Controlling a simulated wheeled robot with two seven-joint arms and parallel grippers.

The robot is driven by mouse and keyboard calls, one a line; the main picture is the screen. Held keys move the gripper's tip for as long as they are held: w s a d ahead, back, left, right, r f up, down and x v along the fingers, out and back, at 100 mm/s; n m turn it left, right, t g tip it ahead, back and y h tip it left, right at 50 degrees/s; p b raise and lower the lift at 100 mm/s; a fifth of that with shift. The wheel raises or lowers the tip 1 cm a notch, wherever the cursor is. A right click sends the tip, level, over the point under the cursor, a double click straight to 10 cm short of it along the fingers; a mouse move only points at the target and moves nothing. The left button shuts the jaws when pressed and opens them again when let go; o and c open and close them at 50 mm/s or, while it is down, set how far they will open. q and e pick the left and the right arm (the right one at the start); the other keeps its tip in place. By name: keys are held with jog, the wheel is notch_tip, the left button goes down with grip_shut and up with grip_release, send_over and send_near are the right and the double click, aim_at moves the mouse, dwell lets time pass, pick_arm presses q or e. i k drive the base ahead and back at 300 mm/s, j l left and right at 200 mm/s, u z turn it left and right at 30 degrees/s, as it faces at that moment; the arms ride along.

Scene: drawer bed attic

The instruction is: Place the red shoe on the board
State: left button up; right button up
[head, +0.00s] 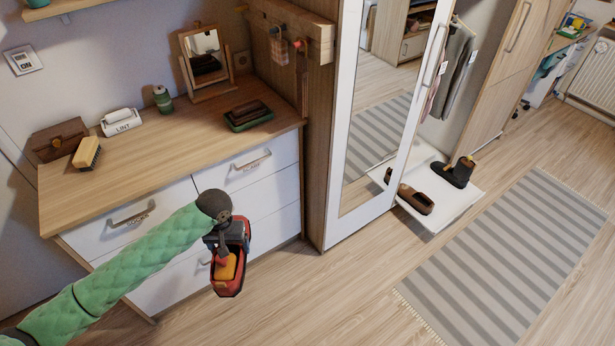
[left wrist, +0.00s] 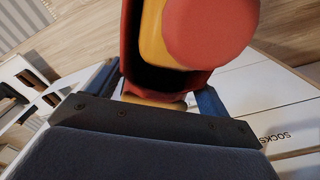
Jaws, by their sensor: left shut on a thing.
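The red shoe (head: 227,284), with a yellow-orange part, hangs in my left gripper (head: 226,240) in front of the white dresser drawers. In the left wrist view the red shoe (left wrist: 205,35) fills the top middle, between the blue fingers of my shut gripper (left wrist: 158,97). The fingertips are partly hidden by the shoe. The white board (head: 457,207) lies low at the open wardrobe, to the right and well apart from the shoe. A brown shoe (head: 416,200) and a dark boot (head: 458,172) stand on it. My right gripper is not in view.
The dresser top (head: 130,180) holds a brush, a lint box, a mirror and a dark green-edged tray. A mirrored wardrobe door (head: 378,110) stands between the dresser and the board. A striped rug (head: 515,255) lies before the board. The wooden floor in front is clear.

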aim_at(441, 195)
jog(key=i+l+z, duration=0.15)
jog(key=l+z, duration=0.25)
jog(key=i+l+z, duration=0.2)
jog(key=z, duration=0.2)
jog(key=i+l+z, duration=0.15)
jog(key=i+l, duration=0.4)
jog(key=i+l+z, duration=0.2)
jog(key=i+l, duration=0.7)
jog(key=i, duration=0.15)
jog(key=i+l, duration=0.35)
jog(key=i, duration=0.25)
